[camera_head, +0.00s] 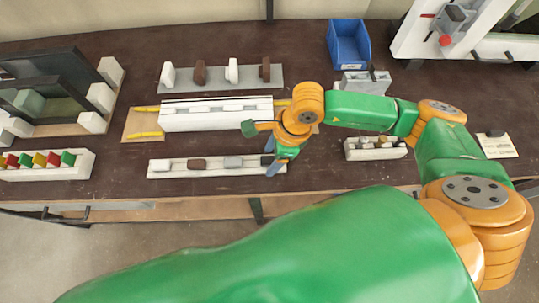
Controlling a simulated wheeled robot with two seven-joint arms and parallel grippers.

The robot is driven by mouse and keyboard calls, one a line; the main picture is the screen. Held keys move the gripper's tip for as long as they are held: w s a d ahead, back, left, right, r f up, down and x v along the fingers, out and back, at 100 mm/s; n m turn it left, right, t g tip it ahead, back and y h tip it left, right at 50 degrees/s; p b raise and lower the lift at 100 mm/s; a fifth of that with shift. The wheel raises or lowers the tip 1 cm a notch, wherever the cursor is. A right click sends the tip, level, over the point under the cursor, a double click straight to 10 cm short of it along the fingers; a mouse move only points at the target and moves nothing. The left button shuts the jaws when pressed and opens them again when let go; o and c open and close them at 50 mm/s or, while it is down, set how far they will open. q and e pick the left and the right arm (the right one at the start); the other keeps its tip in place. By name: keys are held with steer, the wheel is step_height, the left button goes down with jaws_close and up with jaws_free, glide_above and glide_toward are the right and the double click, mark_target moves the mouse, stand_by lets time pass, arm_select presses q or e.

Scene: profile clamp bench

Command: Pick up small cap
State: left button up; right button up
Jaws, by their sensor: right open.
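My right gripper (271,163) is open at the right end of a long white rack (174,174) near the front of the bench. Several small caps sit in a row in this rack: a white cap (161,165), a brown cap (196,164) and a grey cap (233,162). A further pale cap (254,161) sits close to the gripper's left. Whether anything stands between the fingers is too small to tell. A short white rack (376,155) on the right holds several small pieces. My left gripper is out of view.
Behind the gripper lies a white profile block (215,117) with yellow strips beside it. Further back, a grey plate (220,86) holds upright white and brown pieces. A blue bin (348,45), a rack of coloured blocks (75,170) and dark frames (60,75) stand around.

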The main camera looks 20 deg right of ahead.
steer(key=shift+w+f, duration=0.1)
jaws_close()
